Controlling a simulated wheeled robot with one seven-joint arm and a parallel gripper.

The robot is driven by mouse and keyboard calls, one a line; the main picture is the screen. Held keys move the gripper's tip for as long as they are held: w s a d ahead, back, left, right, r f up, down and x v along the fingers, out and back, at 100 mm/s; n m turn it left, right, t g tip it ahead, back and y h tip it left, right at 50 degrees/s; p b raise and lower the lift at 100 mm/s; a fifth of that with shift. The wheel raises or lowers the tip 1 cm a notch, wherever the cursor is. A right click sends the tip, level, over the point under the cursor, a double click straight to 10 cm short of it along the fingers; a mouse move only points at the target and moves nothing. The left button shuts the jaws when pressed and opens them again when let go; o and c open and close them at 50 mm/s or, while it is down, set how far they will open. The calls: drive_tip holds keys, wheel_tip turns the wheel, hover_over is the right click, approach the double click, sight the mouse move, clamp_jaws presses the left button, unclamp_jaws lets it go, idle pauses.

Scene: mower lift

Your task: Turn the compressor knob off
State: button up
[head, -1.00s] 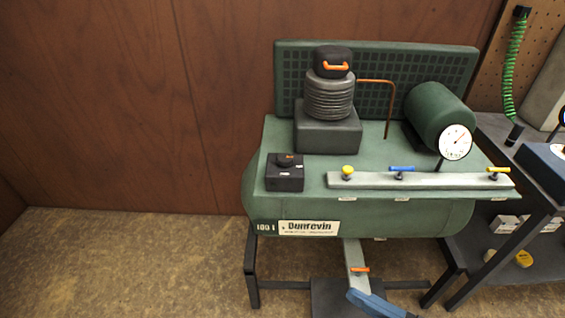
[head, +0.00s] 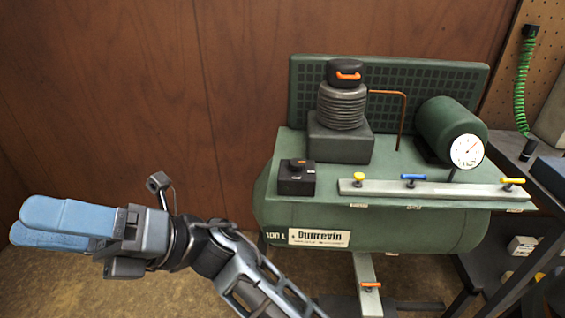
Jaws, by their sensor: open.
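The green compressor (head: 380,228) stands right of centre against the wood wall. A small black box (head: 296,184) sits at the left front of its top, with a dark knob (head: 297,164) on it bearing a small orange mark. The knob's exact angle is too small to read. My gripper (head: 17,224), with blue fingers, is at the far left, well apart from the box and pointing left, away from the compressor. It is open, its fingers seen nearly edge-on, with nothing visible between them.
A pale rail (head: 435,192) with yellow and blue valve handles runs along the compressor's front top. A round gauge (head: 466,152) stands behind it. An orange-handled valve (head: 370,285) is below the tank. A dark shelf (head: 520,270) stands at the right. Space before the left wall is free.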

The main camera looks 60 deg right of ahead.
drive_tip(key=w+d+f+n+g+h+b, duration=0.2)
drive_tip(key=w+d+f+n+g+h, duration=0.4)
drive_tip(key=n, duration=0.3)
drive_tip(key=g+h+b, duration=0.2)
drive_tip(key=g+h, duration=0.5)
drive_tip(key=h, duration=1)
hover_over(298, 161)
drive_tip(key=shift+n, duration=0.4)
wheel_tip(298, 161, down, 9)
drive_tip(key=shift+a+r, duration=0.1)
drive_tip(key=shift+a, duration=0.05)
wheel_tip(298, 161, down, 8)
drive_tip(key=shift+r, duration=0.25)
drive_tip(key=c, duration=1)
